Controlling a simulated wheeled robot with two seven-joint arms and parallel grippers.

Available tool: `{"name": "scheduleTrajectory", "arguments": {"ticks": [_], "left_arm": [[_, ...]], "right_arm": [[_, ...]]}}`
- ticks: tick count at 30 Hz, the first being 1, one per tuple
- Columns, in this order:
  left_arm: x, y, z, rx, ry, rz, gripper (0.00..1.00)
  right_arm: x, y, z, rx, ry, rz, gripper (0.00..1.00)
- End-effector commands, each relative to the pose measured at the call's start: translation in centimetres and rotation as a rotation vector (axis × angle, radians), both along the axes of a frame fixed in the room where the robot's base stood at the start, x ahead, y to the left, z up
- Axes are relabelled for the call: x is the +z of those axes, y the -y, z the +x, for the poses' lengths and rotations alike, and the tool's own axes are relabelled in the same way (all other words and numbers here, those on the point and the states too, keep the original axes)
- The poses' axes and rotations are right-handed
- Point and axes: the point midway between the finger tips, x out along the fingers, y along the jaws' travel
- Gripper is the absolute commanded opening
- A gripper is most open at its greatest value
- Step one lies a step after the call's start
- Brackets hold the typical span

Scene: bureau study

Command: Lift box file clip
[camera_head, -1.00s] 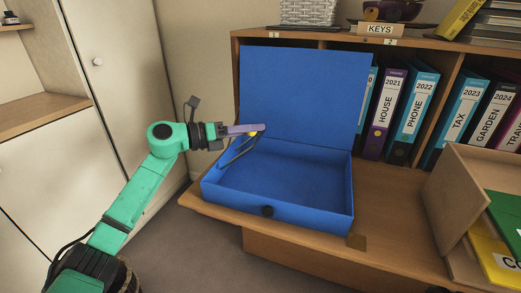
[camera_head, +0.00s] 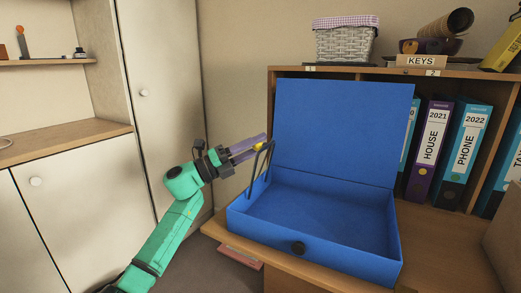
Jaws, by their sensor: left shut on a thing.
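The blue box file (camera_head: 320,215) stands open on the wooden ledge, its lid (camera_head: 340,130) raised at the back. The box file clip (camera_head: 252,180) is a dark wire frame at the left side of the box, standing steeply upright, with a small yellow part at its top. My left gripper (camera_head: 256,147) comes in from the left, above the box's left wall, and is shut on the clip near that yellow part. The fingers partly hide the top of the clip. The inside of the box looks empty. My right gripper is not in view.
Labelled binders, HOUSE (camera_head: 430,152) and PHONE (camera_head: 465,155), stand on the shelf behind and right of the box. A pale cupboard (camera_head: 75,205) stands left of my arm.

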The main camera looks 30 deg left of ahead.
Motion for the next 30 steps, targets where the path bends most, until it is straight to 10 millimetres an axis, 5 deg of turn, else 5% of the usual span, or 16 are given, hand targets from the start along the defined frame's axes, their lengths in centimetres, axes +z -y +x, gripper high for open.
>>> {"name": "scheduleTrajectory", "arguments": {"ticks": [11, 12, 13, 23, 30], "left_arm": [[-0.2, -0.1, 0.1, 0.001, -0.005, -0.006, 0.00], [-0.2, -0.1, 0.1, 0.001, -0.005, -0.006, 0.44], [-0.2, -0.1, 0.1, 0.001, -0.005, -0.006, 0.49], [-0.2, -0.2, -0.1, 0.002, -0.003, -0.005, 0.49], [-1.6, -2.4, -2.2, 0.003, -0.007, -0.004, 0.49]], "right_arm": [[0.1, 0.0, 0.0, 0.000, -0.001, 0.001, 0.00], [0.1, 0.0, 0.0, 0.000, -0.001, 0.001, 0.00], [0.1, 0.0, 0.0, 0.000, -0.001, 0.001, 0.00], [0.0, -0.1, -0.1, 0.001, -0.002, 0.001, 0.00], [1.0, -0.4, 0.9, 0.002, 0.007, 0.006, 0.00]]}}
